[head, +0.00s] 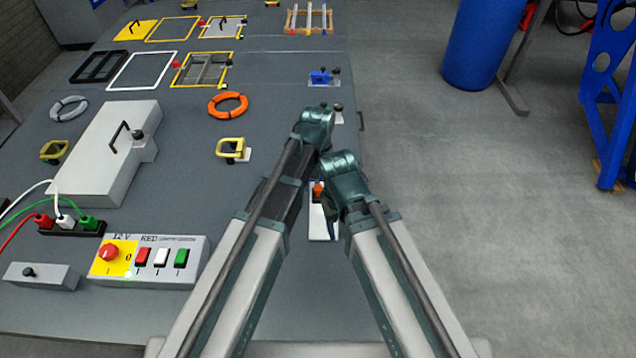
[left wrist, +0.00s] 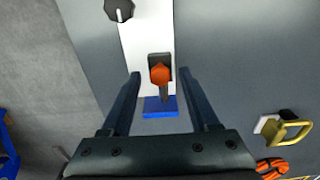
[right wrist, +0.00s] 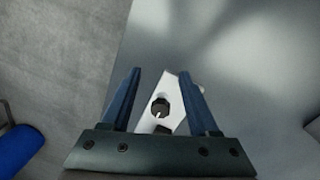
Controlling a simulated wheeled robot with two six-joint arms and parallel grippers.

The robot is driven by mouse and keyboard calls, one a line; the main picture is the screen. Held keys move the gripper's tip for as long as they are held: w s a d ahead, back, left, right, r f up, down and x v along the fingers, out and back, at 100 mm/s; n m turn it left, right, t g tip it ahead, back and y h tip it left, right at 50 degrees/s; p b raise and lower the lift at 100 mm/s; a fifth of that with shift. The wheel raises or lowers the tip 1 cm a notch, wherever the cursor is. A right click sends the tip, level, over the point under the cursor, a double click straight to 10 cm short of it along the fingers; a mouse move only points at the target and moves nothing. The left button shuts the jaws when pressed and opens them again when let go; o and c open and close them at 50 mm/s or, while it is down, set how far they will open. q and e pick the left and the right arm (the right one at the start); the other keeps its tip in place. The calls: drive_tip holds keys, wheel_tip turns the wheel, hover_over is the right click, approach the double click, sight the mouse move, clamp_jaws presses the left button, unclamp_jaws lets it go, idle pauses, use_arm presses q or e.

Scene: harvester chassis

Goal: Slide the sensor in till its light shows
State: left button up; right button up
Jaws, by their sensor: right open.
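The sensor appears to be the orange-tipped dark piece (left wrist: 160,74) in the left wrist view. It is at a narrow white plate (left wrist: 147,30) with a blue block (left wrist: 160,107) beside it. In the head view the orange tip (head: 318,188) shows between my arms, above the white plate (head: 318,225). My left gripper (left wrist: 159,75) is open, its fingers apart on either side of the orange-tipped piece, with gaps showing. My right gripper (right wrist: 162,76) is open over the white plate, with a black knob (right wrist: 160,106) between its fingers.
A control box (head: 150,262) with red, white and green switches stands at the left. Behind it are a large grey cover (head: 105,150) and yellow handles (head: 231,148). An orange ring (head: 228,104) lies further back.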

sight(318, 187)
use_arm(q)
drive_tip(key=shift+r, duration=0.1)
wheel_tip(318, 187, up, 14)
drive_tip(key=p, duration=1.4)
use_arm(e)
wheel_tip(318, 187, up, 14)
use_arm(q)
drive_tip(key=shift+f, duration=0.2)
use_arm(e)
drive_tip(key=shift+f, duration=0.15)
use_arm(q)
wheel_tip(318, 187, down, 14)
drive_tip(key=b, duration=1.4)
use_arm(e)
drive_tip(key=f, duration=1.3)
drive_tip(key=shift+s+a+f, duration=0.1)
drive_tip(key=shift+s+f, duration=0.3)
